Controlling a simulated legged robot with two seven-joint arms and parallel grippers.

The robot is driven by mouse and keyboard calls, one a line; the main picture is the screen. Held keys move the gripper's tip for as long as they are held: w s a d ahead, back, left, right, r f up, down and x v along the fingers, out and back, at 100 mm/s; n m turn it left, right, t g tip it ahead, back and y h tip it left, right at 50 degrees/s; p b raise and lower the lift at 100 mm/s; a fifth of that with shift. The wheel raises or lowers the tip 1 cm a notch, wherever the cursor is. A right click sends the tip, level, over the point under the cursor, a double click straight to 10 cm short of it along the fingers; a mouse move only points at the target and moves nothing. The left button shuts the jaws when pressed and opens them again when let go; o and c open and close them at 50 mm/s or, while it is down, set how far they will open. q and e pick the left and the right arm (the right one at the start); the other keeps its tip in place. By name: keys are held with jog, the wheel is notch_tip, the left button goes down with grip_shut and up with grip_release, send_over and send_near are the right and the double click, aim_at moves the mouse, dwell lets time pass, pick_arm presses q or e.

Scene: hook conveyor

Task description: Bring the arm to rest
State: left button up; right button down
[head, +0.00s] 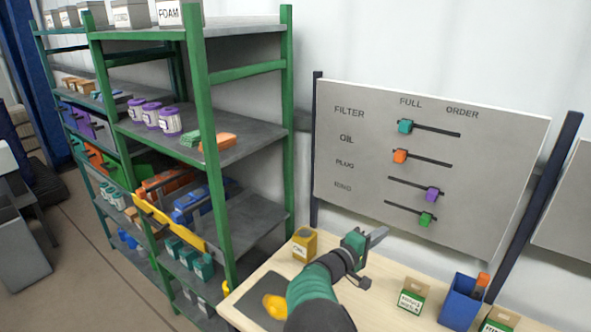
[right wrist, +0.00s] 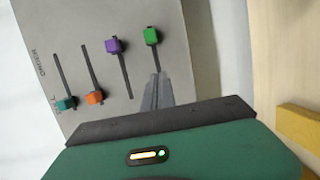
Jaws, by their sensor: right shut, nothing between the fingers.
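My right arm comes in from the bottom of the head view. Its gripper (head: 377,236) is shut and empty, held above the table in front of the slider board (head: 480,170). In the right wrist view the closed fingers (right wrist: 157,92) point at the board, just below the green slider (right wrist: 151,36); I cannot tell if they touch it. In the head view the teal (head: 405,127) and orange (head: 400,156) sliders are at the left of their slots. The purple (head: 432,194) and green (head: 425,219) sliders are toward the right. My left gripper is not in view.
A wooden table (head: 385,300) holds a yellow box (head: 305,244), a small labelled carton (head: 412,295), a blue bin (head: 461,302) and a yellow item (head: 276,305) on a dark mat. A green-framed shelf (head: 217,150) with stocked bins stands at the left.

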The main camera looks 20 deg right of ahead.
jog(key=s+a+f+m+g+y, duration=0.2)
jog(key=s+a+f+g+y, duration=0.15)
jog(key=s+f, duration=0.4)
jog(key=s+a+f+m+g+y, duration=0.1)
jog(key=s+a+f+g+y, duration=0.3)
jog(key=s, duration=0.6)
jog(key=s+a+f+m+t+y, duration=0.1)
jog(key=s+a+t+y, duration=0.2)
jog(key=s+a+y, duration=0.5)
jog(key=s+a, duration=0.4)
jog(key=a, duration=0.2)
jog(key=shift+s+a+f+m+y, duration=0.25)
jog(key=shift+a+f+m+y, duration=0.1)
jog(key=shift+f+m, duration=0.05)
jog(key=shift+d, duration=0.1)
jog(key=shift+s+d, duration=0.15)
jog(key=shift+d, duration=0.05)
jog(key=shift+a, duration=0.1)
